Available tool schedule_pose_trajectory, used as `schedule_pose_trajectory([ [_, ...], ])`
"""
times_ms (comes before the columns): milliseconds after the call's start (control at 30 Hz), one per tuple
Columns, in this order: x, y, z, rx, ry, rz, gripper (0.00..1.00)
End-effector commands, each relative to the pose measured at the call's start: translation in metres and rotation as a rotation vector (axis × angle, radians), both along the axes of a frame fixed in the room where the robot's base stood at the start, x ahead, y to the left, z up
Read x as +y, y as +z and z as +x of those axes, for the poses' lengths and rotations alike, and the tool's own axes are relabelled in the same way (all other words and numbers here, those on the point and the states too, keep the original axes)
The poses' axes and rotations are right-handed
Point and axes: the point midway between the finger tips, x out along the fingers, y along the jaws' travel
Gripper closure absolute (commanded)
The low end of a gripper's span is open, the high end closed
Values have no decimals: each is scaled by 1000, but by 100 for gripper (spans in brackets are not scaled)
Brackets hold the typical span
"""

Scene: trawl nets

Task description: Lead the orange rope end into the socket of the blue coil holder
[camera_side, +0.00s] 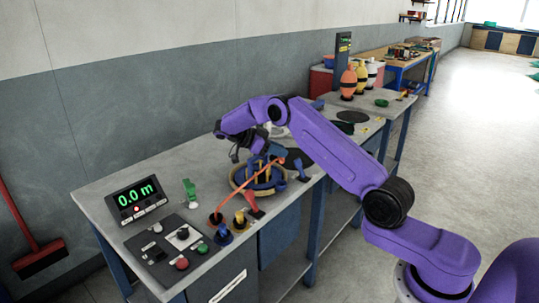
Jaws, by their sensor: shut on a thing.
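The orange rope (246,185) rises in a straight slanting line from the dark round base at the bench front to my gripper. My gripper (273,158) is shut on the rope near its upper end, above the coil holder. The blue coil holder (262,185) sits in a round tan-rimmed ring on the grey bench, with yellow upright parts in it. Its socket cannot be made out at this size, and my wrist and gripper hide part of the holder. The rope's tip is too small to tell from the fingers.
A display reading 0.0 m (136,197) and a button panel (170,248) stand at the left. A green clip (190,190), a red-handled piece (252,203) and small yellow and blue knobs stand around the ring. Orange and yellow floats (349,80) stand further back.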

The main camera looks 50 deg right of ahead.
Motion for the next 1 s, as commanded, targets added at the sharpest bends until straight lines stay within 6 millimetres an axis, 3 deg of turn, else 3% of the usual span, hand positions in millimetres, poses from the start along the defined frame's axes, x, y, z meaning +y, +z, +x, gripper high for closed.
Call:
schedule_pose_trajectory([
  [1000,-1,-69,0,0,-3,1,100],
])
